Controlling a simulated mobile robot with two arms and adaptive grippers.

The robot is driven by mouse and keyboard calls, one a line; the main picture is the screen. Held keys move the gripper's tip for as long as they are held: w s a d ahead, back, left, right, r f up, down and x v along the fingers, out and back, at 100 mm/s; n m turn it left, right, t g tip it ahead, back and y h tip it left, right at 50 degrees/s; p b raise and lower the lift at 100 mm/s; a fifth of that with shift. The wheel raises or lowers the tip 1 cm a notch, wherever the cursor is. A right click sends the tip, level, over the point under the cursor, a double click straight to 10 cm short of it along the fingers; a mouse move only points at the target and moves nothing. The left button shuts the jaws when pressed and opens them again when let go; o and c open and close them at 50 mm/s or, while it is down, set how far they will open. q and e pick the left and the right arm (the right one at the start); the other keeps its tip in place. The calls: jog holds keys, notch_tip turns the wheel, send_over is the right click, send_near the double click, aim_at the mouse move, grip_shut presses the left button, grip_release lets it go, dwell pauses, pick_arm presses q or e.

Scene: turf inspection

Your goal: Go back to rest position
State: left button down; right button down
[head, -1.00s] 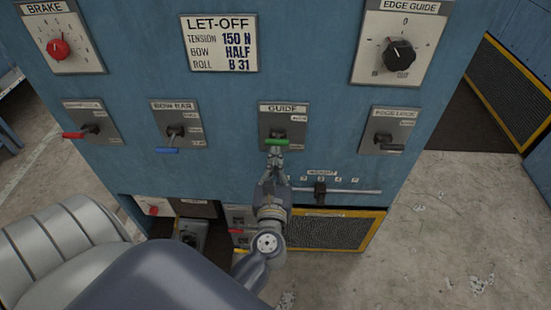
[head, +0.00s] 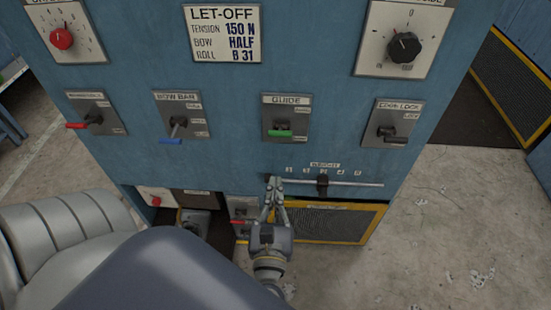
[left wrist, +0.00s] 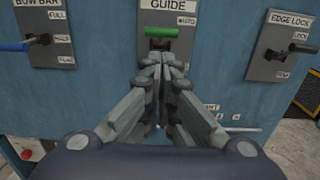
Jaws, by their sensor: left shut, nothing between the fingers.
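My left gripper (head: 274,186) is shut and empty, in front of the blue panel below the green-handled GUIDE switch (head: 281,133) in the head view. It is near the left end of the WEIGHT slider rail; whether it touches the rail I cannot tell. In the left wrist view my left gripper (left wrist: 165,68) has its fingers together, and the green GUIDE handle (left wrist: 161,32) shows clear of the tips. The green handle lies level. My right gripper is not in view.
The panel carries the red-handled switch (head: 78,125), BOW BAR switch (head: 172,141), EDGE LOCK switch (head: 393,138), red BRAKE knob (head: 62,38) and black EDGE GUIDE knob (head: 403,47). The WEIGHT slider knob (head: 322,184) sits on its rail. Open floor (head: 440,230) lies to the right.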

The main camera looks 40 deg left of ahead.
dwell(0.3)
pick_arm(q)
jog(key=w+d+f+m+h, duration=0.1)
jog(key=d+f+m+h, duration=0.3)
jog(key=f+m, duration=0.4)
jog(key=w+d+f+m+h, duration=0.1)
jog(key=d+f+m+h, duration=0.35)
jog(key=f+m, duration=0.35)
jog(key=s+d+f+m+g+h, duration=0.1)
jog(key=s+d+f+m+g, duration=0.15)
jog(key=f+m, duration=0.5)
jog(key=s+d+f+m+g+h, duration=0.1)
jog(key=s+f+m+h, duration=0.3)
jog(key=f, duration=0.6)
jog(key=s+a+f+m+g+y, duration=0.2)
jog(key=s+a+f+m+g, duration=0.3)
jog(key=s+f+m, duration=0.3)
jog(key=s+a+f+m+g+y, duration=0.2)
jog(key=s+a+f+m+g, duration=0.4)
jog(key=s+f+m, duration=0.3)
jog(key=s+f, duration=0.4)
jog(key=s, duration=0.4)
jog(key=shift+a, duration=0.35)
jog(key=shift+s, duration=0.1)
